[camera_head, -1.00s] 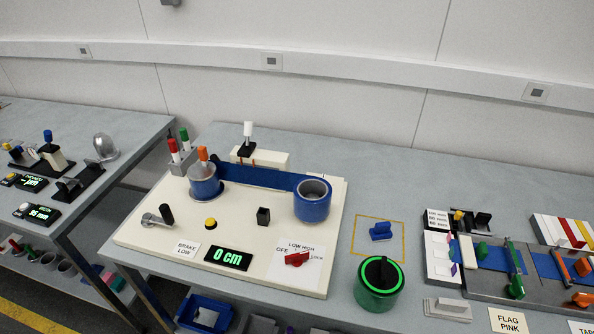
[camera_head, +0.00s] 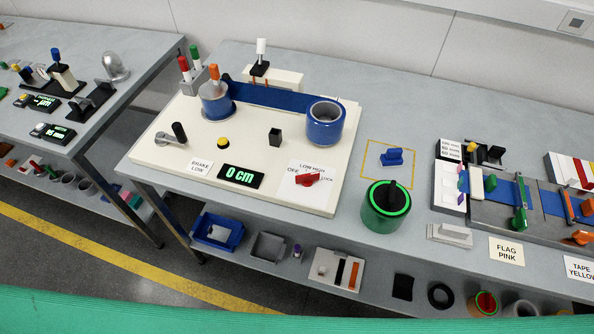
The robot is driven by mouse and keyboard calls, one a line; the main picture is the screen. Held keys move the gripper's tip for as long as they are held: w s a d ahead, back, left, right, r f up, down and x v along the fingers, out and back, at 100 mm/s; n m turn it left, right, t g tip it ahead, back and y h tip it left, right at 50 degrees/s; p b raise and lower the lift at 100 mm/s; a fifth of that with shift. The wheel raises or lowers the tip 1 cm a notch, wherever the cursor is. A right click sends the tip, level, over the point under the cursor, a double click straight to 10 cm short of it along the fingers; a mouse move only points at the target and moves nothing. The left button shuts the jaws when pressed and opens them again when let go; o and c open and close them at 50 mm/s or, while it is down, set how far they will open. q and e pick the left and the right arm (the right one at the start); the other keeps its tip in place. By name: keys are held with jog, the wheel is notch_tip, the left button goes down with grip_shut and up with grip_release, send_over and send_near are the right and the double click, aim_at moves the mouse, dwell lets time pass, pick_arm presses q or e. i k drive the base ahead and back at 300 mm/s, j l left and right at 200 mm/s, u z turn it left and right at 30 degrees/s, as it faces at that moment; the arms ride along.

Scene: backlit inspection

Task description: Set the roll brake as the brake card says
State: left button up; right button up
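The brake card (camera_head: 200,168) reads "BRAKE LOW" and lies at the front left of the white winding board (camera_head: 255,150). The red brake knob (camera_head: 308,179) sits at the front right of that board on a white dial plate (camera_head: 316,193). LOW and HIGH are printed above the knob, OFF to its left and LOCK to its right. The knob lies roughly sideways; I cannot tell which mark it points to. A blue roll (camera_head: 324,125) stands behind the knob, with a blue web running left to a second spool (camera_head: 216,102). Neither gripper is in view.
The display (camera_head: 241,177) shows 0 cm. A yellow button (camera_head: 223,142), a crank (camera_head: 172,135) and a black post (camera_head: 275,137) stand on the board. Bins lie on the shelf below.

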aim_at(307, 180)
jog(key=k+l, duration=0.1)
jog(key=k, duration=0.4)
jog(key=k+l+u, duration=0.1)
jog(key=k, duration=0.35)
